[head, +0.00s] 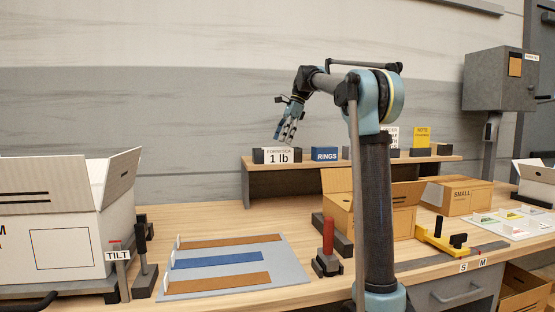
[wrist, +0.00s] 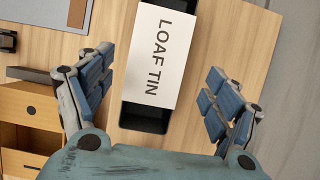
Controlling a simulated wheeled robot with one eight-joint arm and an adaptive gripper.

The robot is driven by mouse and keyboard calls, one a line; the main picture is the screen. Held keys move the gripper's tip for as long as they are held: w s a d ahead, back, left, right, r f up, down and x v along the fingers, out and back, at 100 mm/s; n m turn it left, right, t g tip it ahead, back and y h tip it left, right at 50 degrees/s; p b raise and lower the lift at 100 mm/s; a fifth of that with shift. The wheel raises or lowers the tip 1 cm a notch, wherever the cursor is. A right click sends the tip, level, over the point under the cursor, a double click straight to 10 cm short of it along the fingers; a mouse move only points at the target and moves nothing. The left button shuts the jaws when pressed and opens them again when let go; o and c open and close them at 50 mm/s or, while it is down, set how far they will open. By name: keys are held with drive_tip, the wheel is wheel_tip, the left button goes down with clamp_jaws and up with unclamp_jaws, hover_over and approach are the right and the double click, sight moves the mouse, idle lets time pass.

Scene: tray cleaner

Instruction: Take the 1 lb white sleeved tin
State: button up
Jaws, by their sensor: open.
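The white sleeved tin (head: 279,156) sits at the left end of the raised shelf, its front label reading "1 lb". In the wrist view its white sleeve (wrist: 160,50) reads "LOAF TIN", and the dark tin (wrist: 145,118) shows out of the sleeve's lower end. My gripper (head: 290,132) is above the tin in the head view, fingers pointing down. In the wrist view my gripper (wrist: 160,85) is open, with one set of blue-padded fingers on each side of the tin. Wood shows between the fingers and the tin, and nothing is held.
Below are an open cardboard box (head: 405,195), a red-handled tool (head: 328,240) and a grey mat (head: 285,275) with strips.

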sight(278, 152)
drive_tip(key=shift+d+x, duration=0.15)
drive_tip(key=shift+x, duration=1.4)
drive_tip(key=shift+d+x, duration=0.15)
drive_tip(key=shift+x, duration=1.4)
drive_tip(key=shift+s+f, duration=0.1)
drive_tip(key=c, duration=1.3)
